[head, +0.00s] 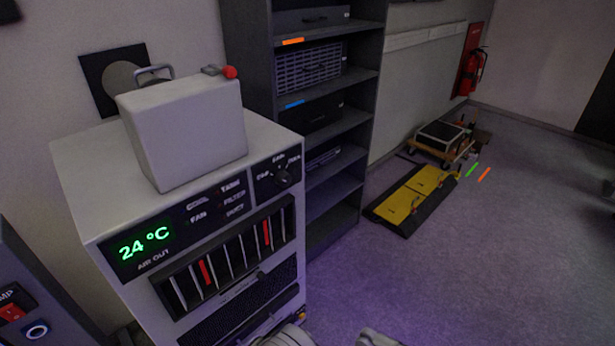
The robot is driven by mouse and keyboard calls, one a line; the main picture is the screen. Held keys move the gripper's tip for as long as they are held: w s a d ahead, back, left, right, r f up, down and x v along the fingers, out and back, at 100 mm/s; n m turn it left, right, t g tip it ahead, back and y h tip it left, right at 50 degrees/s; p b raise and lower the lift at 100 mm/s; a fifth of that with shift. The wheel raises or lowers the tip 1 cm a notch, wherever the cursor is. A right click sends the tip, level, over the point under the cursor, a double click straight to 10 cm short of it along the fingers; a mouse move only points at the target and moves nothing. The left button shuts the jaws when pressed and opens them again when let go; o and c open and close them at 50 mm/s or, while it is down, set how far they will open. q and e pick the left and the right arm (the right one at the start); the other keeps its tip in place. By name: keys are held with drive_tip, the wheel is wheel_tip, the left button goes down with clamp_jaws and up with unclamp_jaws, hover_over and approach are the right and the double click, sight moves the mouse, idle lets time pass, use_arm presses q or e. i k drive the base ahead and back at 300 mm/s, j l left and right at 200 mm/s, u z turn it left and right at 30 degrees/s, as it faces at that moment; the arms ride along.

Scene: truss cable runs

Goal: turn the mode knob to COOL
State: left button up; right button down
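A grey cooling unit (85,165) stands at the left with a dark control panel on its upper front. The green display (144,243) on it reads 24 °C. The mode knob (284,178) is a small black knob at the panel's right end, with tiny labels around it. I cannot read for certain which label it points to. Indicator labels, FAN among them, sit between the display and the knob. Neither gripper can be made out. Pale rounded parts cut off at the bottom edge may be mine.
A grey box (186,130) with a handle and red knob sits on top of the unit. A dark shelf rack (335,203) stands right behind it. A yellow ramp (412,196) and a wooden dolly (440,146) lie farther back.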

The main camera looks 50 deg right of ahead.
sight(283, 178)
drive_tip(key=z, duration=1.5)
